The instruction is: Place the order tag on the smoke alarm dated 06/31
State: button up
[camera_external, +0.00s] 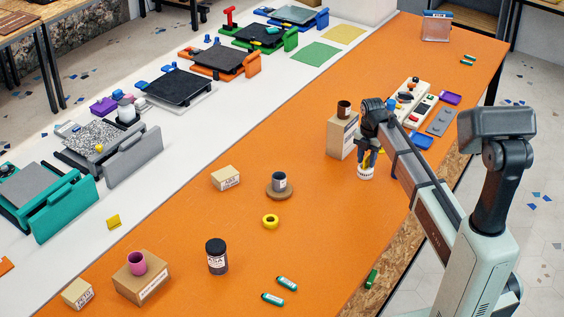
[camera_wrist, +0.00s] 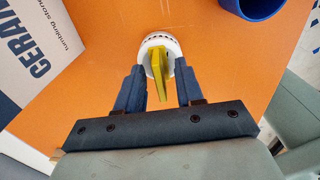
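A flat yellow piece (camera_wrist: 158,72), perhaps the order tag, stands up from a round white container (camera_wrist: 151,41) in the wrist view. In the external view the white container (camera_external: 366,173) with dark lettering is right below my gripper (camera_external: 367,159). My gripper also shows in the wrist view (camera_wrist: 160,80), with its fingers spread on either side of the yellow piece. Gaps show between the piece and the fingers, and the white rim is just beyond the fingertips. I cannot make out a smoke alarm or any date; nothing is legible as 06/31.
A cardboard box (camera_external: 341,137) with a dark cup (camera_external: 344,108) stands just left of my gripper. A blue cup (camera_wrist: 250,7) is close at the right. A pale tray (camera_external: 412,101) is behind.

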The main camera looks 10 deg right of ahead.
aim_at(368, 156)
notch_tip(368, 156, up, 12)
jog(key=shift+r, duration=0.15)
dwell(0.7)
jog(key=shift+d, duration=0.1)
